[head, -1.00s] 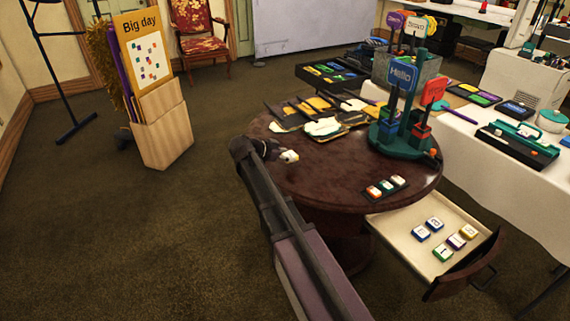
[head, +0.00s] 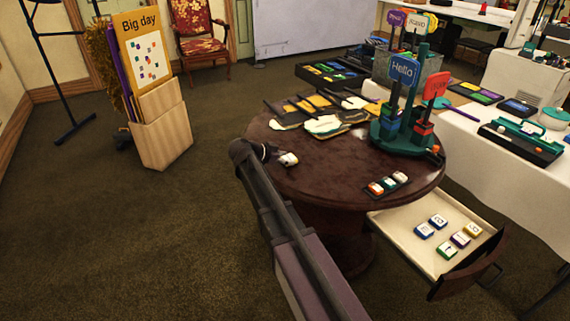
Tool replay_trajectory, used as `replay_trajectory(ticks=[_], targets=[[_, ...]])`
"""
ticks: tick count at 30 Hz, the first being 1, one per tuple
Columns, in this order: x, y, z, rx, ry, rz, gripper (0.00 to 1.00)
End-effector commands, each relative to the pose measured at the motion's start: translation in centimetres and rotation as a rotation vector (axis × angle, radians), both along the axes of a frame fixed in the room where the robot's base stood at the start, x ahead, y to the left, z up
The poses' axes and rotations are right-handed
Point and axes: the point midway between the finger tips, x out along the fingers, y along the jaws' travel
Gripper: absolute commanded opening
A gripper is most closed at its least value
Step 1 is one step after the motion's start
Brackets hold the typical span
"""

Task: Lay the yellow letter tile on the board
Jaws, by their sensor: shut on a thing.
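My gripper (head: 278,156) is over the left part of the round brown table, seen small and partly hidden by my arm. It is shut on a small white-faced tile (head: 289,159) with a faint yellow tint, which I take as the yellow letter tile; its letter is unreadable. A small dark board (head: 372,194) lies near the table's front right edge, to the right of my gripper and apart from it. An orange tile (head: 376,188), a green tile (head: 388,183) and a third pale tile (head: 400,177) sit on it in a row.
An open drawer (head: 402,223) at the table's front right holds several letter tiles, including another yellow one (head: 473,229). A green stand with signs (head: 405,136) rises at the table's right. Gloves (head: 323,125) lie at the back. The table's middle is clear.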

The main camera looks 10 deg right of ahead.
Motion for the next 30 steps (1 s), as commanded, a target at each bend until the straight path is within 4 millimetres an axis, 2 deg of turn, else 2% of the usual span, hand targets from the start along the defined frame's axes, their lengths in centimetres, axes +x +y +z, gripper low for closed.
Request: replay_trajectory(ticks=[17, 18, 21, 30], targets=[[0.0, -0.03, -0.76, 0.0, 0.0, 0.0, 0.35], [0.0, -0.03, -0.76, 0.0, 0.0, 0.0, 0.7], [0.0, -0.04, -0.67, 0.0, 0.0, 0.0, 1.0], [0.0, -0.05, -0.66, 0.0, 0.0, -0.001, 1.0]])
